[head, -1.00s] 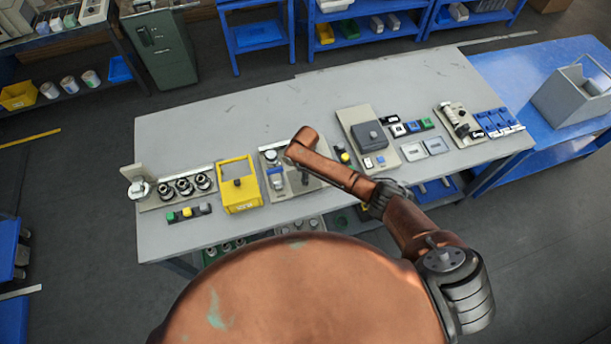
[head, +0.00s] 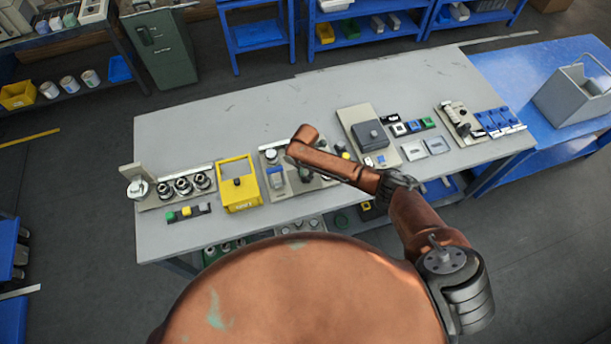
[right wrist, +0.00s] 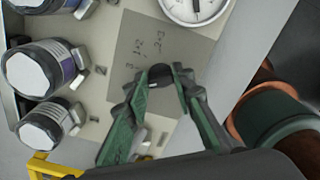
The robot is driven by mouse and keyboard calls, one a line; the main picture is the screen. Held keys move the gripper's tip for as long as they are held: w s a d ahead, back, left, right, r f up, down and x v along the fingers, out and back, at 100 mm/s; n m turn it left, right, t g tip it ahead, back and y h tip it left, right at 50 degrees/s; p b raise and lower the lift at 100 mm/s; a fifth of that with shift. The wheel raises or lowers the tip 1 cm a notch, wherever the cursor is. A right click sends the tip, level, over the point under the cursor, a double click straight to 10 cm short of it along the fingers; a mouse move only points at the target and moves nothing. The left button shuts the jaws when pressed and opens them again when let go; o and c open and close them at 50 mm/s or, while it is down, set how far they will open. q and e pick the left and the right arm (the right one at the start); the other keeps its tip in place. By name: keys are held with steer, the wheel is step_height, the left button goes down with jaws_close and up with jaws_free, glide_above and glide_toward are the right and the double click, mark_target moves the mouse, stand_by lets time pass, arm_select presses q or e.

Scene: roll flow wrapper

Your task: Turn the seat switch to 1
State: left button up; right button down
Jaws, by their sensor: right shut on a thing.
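In the right wrist view a small dark knob (right wrist: 161,73) stands on a beige panel (right wrist: 190,48). My right gripper (right wrist: 168,82), with green and grey fingers, is shut on this knob. In the head view my copper right arm reaches over the workbench and covers part of the panel right of the yellow box. My left gripper is not in view.
In the right wrist view a round gauge (right wrist: 196,6) is above the knob, and rolls with white ends (right wrist: 45,68) stand to the left. In the head view a yellow box (head: 238,198) and a control box (head: 370,134) flank the arm. The back of the workbench (head: 225,125) is clear.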

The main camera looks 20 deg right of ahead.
mark_target(305, 176)
steer(key=n+b, duration=0.1)
steer(key=n, duration=0.2)
steer(key=shift+w+n, duration=0.1)
steer(key=shift+n, duration=0.3)
steer(key=shift+n+b, duration=0.6)
steer(key=shift+n, duration=1.2)
steer(key=shift+a, duration=0.1)
steer(key=c, duration=1.6)
jaws_free()
step_height(305, 176, up, 12)
